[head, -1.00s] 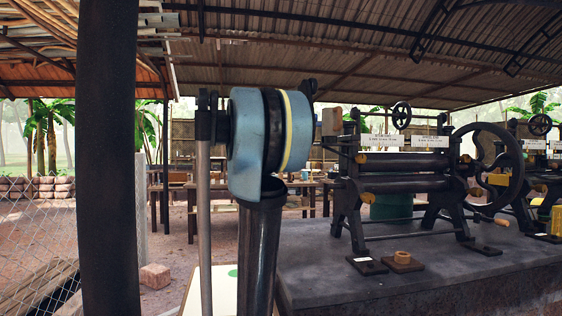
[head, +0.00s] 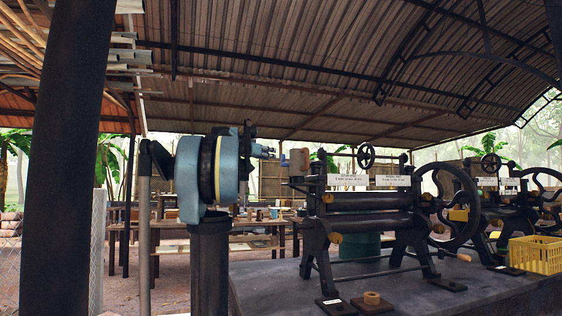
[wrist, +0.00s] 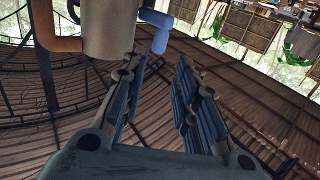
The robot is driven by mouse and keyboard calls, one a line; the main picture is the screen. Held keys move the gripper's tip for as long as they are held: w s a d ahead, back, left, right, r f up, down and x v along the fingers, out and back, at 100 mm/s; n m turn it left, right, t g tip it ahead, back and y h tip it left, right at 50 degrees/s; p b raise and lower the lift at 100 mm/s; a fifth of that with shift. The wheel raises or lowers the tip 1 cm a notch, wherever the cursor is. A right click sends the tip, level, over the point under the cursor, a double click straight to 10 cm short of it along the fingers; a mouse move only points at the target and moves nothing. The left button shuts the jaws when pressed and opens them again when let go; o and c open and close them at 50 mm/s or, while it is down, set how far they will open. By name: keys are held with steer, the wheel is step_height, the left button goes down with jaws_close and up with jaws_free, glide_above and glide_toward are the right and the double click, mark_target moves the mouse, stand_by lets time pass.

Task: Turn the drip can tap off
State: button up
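In the wrist view, the drip can (wrist: 108,28) is a beige cylinder cut off by the top edge. A bent orange-brown pipe (wrist: 52,32) joins its left side. A blue tap (wrist: 159,32) sticks out on its right, with its end pointing down the picture between my fingertips' lines. My gripper (wrist: 160,64) is open and empty, its fingers apart, with the tap just beyond the tips.
A black roller machine (head: 370,203) with a large handwheel stands on a dark grey platform (head: 262,292). A yellow crate (head: 535,256) sits at the right. A thick dark post (head: 68,160) is at the left. Tables stand behind.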

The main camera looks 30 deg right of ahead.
mark_target(282, 156)
steer(key=x, duration=1.2)
steer(key=shift+c, duration=0.3)
jaws_close()
